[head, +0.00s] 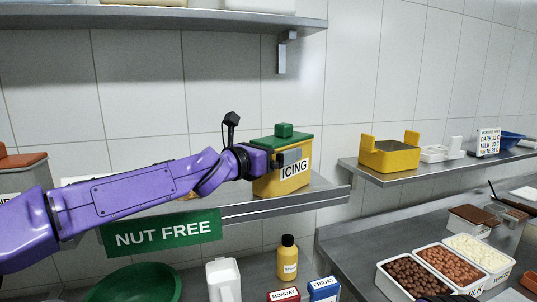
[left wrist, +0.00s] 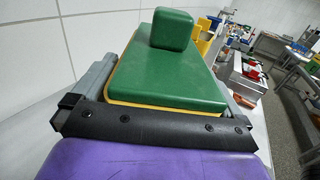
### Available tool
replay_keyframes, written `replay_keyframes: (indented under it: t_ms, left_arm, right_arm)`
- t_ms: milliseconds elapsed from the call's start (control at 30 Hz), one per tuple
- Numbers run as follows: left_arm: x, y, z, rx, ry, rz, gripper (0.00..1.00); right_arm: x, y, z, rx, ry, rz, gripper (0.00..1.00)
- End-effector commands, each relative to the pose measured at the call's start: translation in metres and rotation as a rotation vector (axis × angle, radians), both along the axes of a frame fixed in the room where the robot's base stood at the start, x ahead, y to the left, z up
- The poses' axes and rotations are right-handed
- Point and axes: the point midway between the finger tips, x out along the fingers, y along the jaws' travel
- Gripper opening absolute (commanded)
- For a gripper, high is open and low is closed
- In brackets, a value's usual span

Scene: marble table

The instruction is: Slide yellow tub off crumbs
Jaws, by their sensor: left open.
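The yellow tub (head: 268,185), labelled ICING and closed by a green lid (head: 284,137) with a block knob, stands upright on the wall shelf. In the left wrist view, its green lid (left wrist: 165,68) fills the middle, with a thin yellow rim below. My left gripper (head: 284,160) is open at the tub's upper part; its grey fingers lie on either side of it. I cannot tell whether they touch it. A small orange-brown patch (head: 190,195) shows on the shelf behind my left arm; I cannot tell if it is the crumbs. My right gripper is out of view.
The shelf (head: 330,194) carries a green NUT FREE sign (head: 163,233) on its front edge. Bare shelf lies right of the tub. A separate yellow open container (head: 389,156) stands on the right shelf. A yellow bottle (head: 288,260) and a white jug (head: 223,280) stand below.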

Motion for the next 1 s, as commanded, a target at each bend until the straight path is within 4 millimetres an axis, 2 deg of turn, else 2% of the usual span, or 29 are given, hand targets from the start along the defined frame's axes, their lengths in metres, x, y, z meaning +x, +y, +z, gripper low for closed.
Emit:
replay_keyframes:
  t_ms: [233,500,1000]
  left_arm:
    - [-0.035,0.034,-0.002,-0.003,-0.002,0.001,1.00]
    - [-0.069,0.064,0.000,0.000,-0.001,0.000,1.00]
    - [-0.074,0.068,-0.001,0.001,0.000,-0.001,1.00]
  right_arm:
    - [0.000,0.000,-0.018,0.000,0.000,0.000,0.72]
    - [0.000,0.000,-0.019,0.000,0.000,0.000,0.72]
    - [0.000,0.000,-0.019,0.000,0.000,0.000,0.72]
